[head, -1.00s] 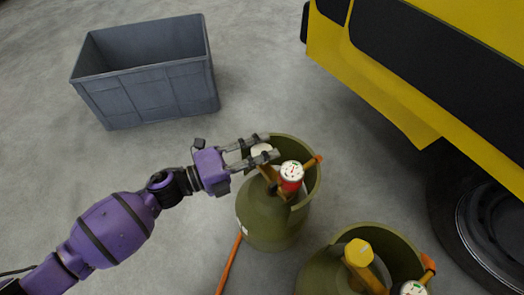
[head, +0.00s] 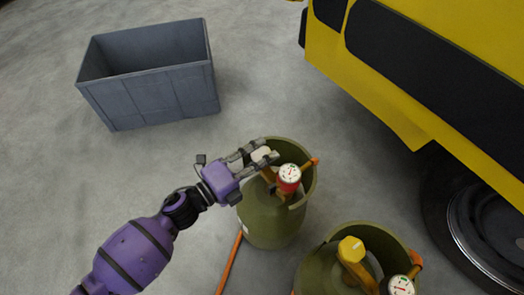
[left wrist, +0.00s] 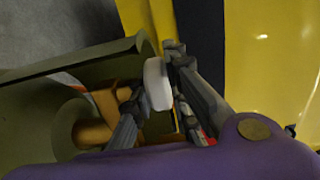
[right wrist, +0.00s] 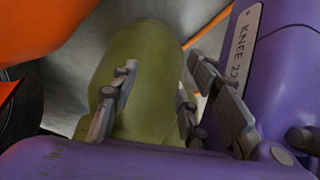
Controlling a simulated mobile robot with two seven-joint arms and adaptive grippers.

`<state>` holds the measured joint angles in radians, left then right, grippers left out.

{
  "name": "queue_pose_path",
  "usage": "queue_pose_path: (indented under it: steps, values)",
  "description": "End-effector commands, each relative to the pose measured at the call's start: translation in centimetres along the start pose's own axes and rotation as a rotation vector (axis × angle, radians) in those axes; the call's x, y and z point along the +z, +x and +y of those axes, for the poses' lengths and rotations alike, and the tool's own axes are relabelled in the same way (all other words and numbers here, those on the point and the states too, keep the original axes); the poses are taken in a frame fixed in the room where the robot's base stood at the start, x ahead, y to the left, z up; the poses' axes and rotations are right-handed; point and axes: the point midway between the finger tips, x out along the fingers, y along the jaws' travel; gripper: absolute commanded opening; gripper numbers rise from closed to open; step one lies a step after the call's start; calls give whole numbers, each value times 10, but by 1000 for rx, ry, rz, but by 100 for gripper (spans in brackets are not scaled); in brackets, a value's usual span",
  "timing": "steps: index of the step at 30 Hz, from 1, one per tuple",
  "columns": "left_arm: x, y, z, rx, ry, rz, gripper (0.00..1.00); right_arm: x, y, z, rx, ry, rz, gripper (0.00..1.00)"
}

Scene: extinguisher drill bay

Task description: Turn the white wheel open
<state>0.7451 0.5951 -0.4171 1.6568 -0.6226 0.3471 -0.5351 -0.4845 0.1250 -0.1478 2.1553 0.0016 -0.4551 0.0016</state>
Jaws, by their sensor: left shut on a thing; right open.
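The white wheel (head: 261,154) sits on top of the upper olive cylinder (head: 268,222), inside its collar and beside a red-rimmed gauge (head: 289,176). My left gripper (head: 264,152) is shut on the wheel, one finger on each side of it. In the left wrist view the pale wheel (left wrist: 157,85) shows between the fingers (left wrist: 154,88), above an orange-brown valve part (left wrist: 92,132). My right gripper (right wrist: 152,95) shows only in the right wrist view. It is open, with an olive cylinder (right wrist: 150,60) beyond its fingers.
A second olive cylinder (head: 318,272) with a yellow knob (head: 352,250) and a gauge stands at the lower right. A grey crate (head: 155,90) is on the floor at upper left. A yellow vehicle (head: 390,85) fills the right. An orange hose (head: 230,264) runs along the floor.

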Motion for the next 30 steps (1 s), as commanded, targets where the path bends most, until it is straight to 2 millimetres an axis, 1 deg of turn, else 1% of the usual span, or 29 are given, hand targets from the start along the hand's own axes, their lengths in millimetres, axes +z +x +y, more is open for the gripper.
queue_pose_path:
  steps: [1, 3, 7, 15, 21, 30]
  values:
    - [-2, 0, -4, -4, -6, -40, 0, -2, -6, 0, 2, 4, 3, 42]
    - [-2, 0, -4, -4, -7, -95, 0, -2, -8, 0, 4, 11, 2, 42]
    - [-1, 0, -2, -3, -7, -190, 0, 1, -10, -2, 7, 23, -4, 42]
    - [0, 0, 0, -2, -5, -336, 0, 0, -11, -2, 8, 26, 0, 42]
    - [0, 0, 0, -1, -1, -388, 0, -1, -11, -1, 7, 23, 2, 42]
    - [1, -1, 0, 0, 2, -402, 0, -2, -12, -1, 7, 20, 3, 42]
